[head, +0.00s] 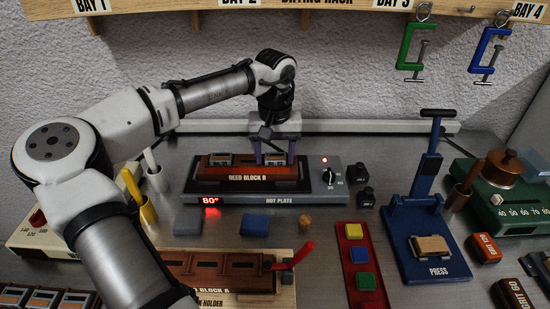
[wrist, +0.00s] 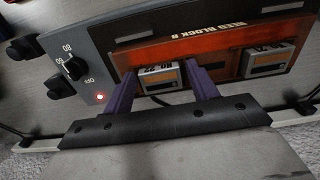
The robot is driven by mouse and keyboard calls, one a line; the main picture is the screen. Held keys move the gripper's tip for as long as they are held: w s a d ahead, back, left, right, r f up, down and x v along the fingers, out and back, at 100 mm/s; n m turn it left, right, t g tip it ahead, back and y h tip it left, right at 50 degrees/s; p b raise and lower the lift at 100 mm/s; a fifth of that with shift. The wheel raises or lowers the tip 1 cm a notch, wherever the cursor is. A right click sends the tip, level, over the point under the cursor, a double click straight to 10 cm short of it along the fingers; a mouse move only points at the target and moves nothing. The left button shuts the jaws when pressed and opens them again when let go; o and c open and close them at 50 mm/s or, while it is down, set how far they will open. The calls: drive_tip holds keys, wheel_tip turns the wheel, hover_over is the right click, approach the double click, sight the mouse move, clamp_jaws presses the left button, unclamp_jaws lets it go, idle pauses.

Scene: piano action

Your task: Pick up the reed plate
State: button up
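Reed Block B (head: 248,179) is a brown block lying on the hot plate (head: 310,187). Two small grey-framed reed plates sit on it: one at its left (head: 218,159) and one at its right (head: 274,158). In the wrist view the right-hand plate (wrist: 160,78), with a small printed label, lies between my gripper's purple fingers (wrist: 160,70); the other plate (wrist: 269,61) is outside them. My gripper (head: 274,158) points down over the block's right end. Its fingers are apart, one on each side of the plate, with a narrow gap visible at one side.
The hot plate display reads 80 and a red light (wrist: 99,97) is on. Its knob (head: 329,177) is close to my gripper. A second reed block (head: 215,269) lies in front in a wooden holder. A blue press (head: 425,240) stands right. The rack (head: 300,8) hangs above.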

drive_tip(key=shift+d+f, duration=0.1)
drive_tip(key=shift+f, duration=0.05)
drive_tip(key=c, duration=0.6)
drive_tip(key=shift+r, duration=0.45)
drive_tip(key=shift+s+r+b, duration=0.25)
drive_tip(key=shift+r+b, duration=0.15)
drive_tip(key=shift+r, duration=0.2)
drive_tip(key=shift+s+r+b, duration=0.25)
drive_tip(key=shift+r+b, duration=0.1)
drive_tip(key=shift+r, duration=0.25)
drive_tip(key=s+b, duration=0.3)
drive_tip(key=s, duration=1.4)
drive_tip(key=shift+r, duration=0.15)
